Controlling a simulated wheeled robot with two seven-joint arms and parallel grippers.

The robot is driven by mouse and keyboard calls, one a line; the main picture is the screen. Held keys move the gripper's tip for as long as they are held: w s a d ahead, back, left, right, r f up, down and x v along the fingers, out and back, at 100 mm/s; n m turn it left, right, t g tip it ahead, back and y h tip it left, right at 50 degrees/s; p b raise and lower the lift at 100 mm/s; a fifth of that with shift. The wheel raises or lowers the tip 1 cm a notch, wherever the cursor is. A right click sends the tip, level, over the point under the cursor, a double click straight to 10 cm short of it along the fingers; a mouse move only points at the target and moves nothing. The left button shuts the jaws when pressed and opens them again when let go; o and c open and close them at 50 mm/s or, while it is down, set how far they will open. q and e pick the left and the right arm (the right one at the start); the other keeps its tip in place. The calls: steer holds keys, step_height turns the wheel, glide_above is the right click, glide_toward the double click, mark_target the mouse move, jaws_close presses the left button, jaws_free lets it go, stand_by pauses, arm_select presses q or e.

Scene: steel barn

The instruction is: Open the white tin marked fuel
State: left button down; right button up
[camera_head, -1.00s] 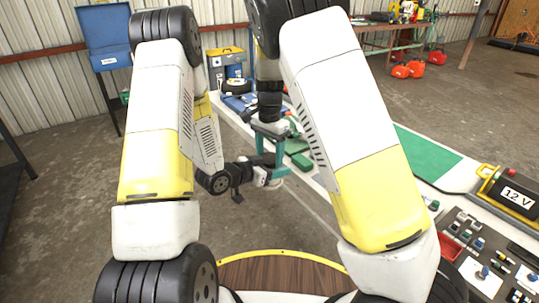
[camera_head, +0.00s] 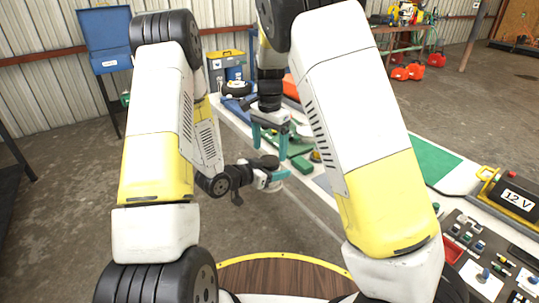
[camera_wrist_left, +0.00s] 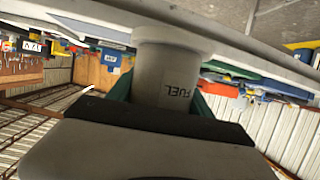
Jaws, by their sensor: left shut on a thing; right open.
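The white tin marked fuel (camera_wrist_left: 170,75) is between the teal fingers of my left gripper (camera_wrist_left: 162,98) in the left wrist view. That view is upside down, as is the word FUEL, so the tin is roughly upright. In the head view my left gripper (camera_head: 273,179) is shut on it, and only a little of the tin shows. I cannot tell whether its lid is on. My right gripper (camera_head: 269,146) points down just above the left one, its teal fingers apart. I see nothing between them.
A long white table runs diagonally behind my grippers, with a green mat (camera_head: 425,153) on it. A 12 V box (camera_head: 510,196) and a panel of switches (camera_head: 480,245) are at the right. Red cans (camera_head: 408,72) stand on the floor behind. Open floor lies left.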

mark_target(270, 160)
steer(key=shift+r, duration=0.4)
steer(key=shift+c, duration=0.4)
step_height(270, 160, up, 3)
steer(key=m, duration=0.3)
steer(key=shift+f, duration=3.85)
steer(key=c, duration=1.5)
steer(key=shift+o, duration=0.2)
steer(key=n, duration=0.3)
steer(key=o, duration=1.5)
